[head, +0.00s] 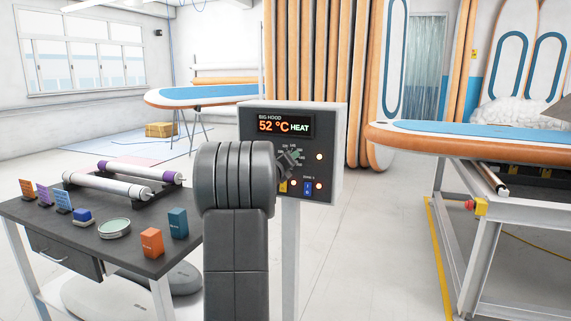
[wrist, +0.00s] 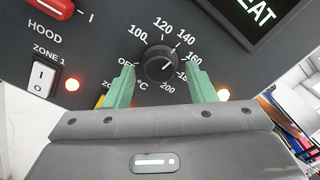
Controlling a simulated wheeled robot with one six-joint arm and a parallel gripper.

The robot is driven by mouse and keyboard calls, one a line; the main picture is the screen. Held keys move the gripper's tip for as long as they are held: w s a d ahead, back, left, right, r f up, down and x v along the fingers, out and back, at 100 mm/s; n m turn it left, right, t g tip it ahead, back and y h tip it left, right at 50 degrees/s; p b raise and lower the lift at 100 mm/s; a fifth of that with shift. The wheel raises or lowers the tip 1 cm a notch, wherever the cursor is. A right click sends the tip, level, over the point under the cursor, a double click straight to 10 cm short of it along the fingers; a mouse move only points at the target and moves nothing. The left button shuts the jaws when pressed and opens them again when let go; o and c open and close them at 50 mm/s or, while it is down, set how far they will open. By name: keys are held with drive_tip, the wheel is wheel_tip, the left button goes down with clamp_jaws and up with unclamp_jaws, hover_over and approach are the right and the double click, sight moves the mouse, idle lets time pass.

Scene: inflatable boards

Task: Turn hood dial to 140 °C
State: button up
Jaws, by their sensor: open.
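The black round hood dial (wrist: 161,64) sits on the dark control panel, with marks from OFF through 100, 120, 140, 160 to 200 around it. Its pale pointer line aims to the upper right, towards the 140 to 160 side; the exact mark is hard to tell. My gripper (wrist: 162,72) is open, with one green finger left and one right of the dial, with gaps visible on both sides. In the head view my gripper (head: 290,158) is at the panel face and hides most of the dial. The display (head: 284,126) reads 52 °C HEAT.
The control box (head: 328,150) stands on a pale post. A ZONE 1 switch (wrist: 43,76) and lit orange lamps (wrist: 222,94) are near the dial. A dark table (head: 80,235) with rollers and small boxes is left; a board on a metal stand (head: 480,135) is right.

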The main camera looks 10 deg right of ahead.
drive_tip(key=b+v, duration=0.1)
drive_tip(key=v, duration=1.2)
drive_tip(key=shift+s+a+b, duration=0.25)
drive_tip(key=shift+s+b, duration=0.05)
drive_tip(key=p+x, duration=0.1)
drive_tip(key=x, duration=1.3)
drive_tip(key=shift+p, duration=0.35)
drive_tip(key=shift+s+a, duration=0.1)
